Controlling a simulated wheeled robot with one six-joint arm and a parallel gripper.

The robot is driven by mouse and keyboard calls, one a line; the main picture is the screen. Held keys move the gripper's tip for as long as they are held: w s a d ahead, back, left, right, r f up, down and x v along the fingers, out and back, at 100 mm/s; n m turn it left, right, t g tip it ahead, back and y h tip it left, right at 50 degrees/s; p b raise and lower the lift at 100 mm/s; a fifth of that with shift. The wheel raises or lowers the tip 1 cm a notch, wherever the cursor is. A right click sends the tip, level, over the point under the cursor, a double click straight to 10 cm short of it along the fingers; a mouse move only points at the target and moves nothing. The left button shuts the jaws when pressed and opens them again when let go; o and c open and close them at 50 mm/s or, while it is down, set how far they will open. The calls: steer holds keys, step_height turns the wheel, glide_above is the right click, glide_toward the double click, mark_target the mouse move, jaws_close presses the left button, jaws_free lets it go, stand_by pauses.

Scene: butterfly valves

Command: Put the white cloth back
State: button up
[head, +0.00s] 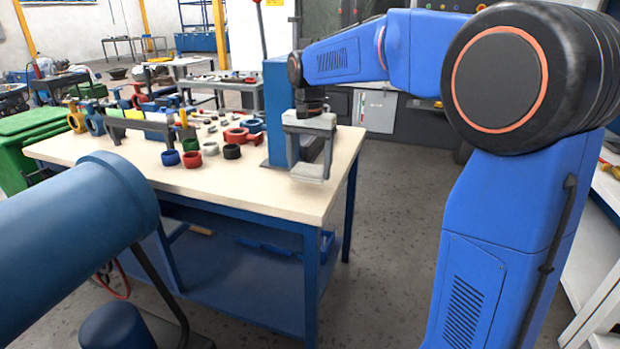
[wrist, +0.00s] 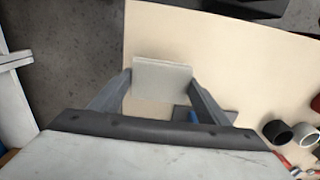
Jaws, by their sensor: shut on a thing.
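The white cloth (head: 311,171) looks like a flat, pale folded pad. My gripper (head: 310,158) is shut on it, over the near right end of the workbench. In the wrist view the cloth (wrist: 162,80) spans between the two fingertips of my gripper (wrist: 160,84), with the pale bench top below it. I cannot tell whether the cloth touches the bench top or hangs just above it.
The workbench (head: 255,190) has a blue upright post (head: 277,110) close beside my gripper. Coloured rings, such as a red one (head: 192,159) and a black one (head: 232,151), lie to the left. Several valves (head: 95,120) stand farther left. The bench's right edge is near.

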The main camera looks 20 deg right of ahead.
mark_target(308, 168)
steer(key=shift+a+f, duration=0.15)
steer(key=shift+f, duration=1.65)
steer(key=shift+f, duration=0.1)
steer(key=o, duration=1.1)
step_height(308, 168, up, 11)
steer(key=shift+r, duration=0.6)
steer(key=shift+s, duration=0.1)
